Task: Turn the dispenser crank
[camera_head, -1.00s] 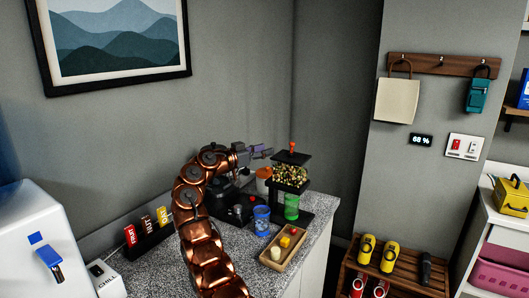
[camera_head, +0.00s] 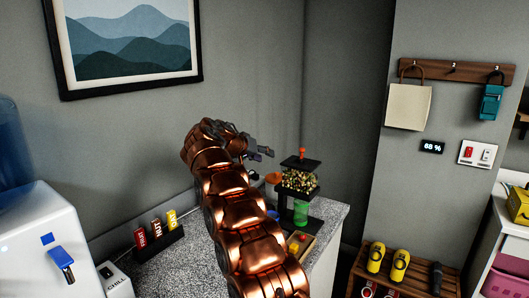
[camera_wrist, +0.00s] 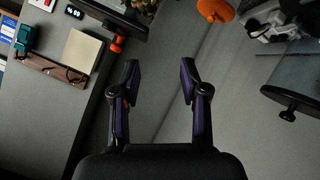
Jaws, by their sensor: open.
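The dispenser (camera_head: 299,181) stands on the counter, with a dark top, a clear hopper of mixed pieces and a dark base. An orange knob (camera_head: 302,152) sits on its top and seems to be the crank handle. In the wrist view, an orange knob (camera_wrist: 116,43) shows left of the fingers, beside a dark plate at the top edge. A green cup (camera_head: 301,212) stands under the hopper. My gripper (camera_head: 262,150) is up and left of the dispenser, apart from the knob. In the wrist view my gripper (camera_wrist: 158,75) is open, with nothing between the fingers.
An orange round thing (camera_head: 273,178) is left of the dispenser. A wooden tray (camera_head: 308,247) and blue cup (camera_head: 272,213) are partly hidden by my arm. Colored packets (camera_head: 155,233) stand at the counter's left. The wall (camera_head: 250,85) rises behind; a shoe rack (camera_head: 395,280) stands right.

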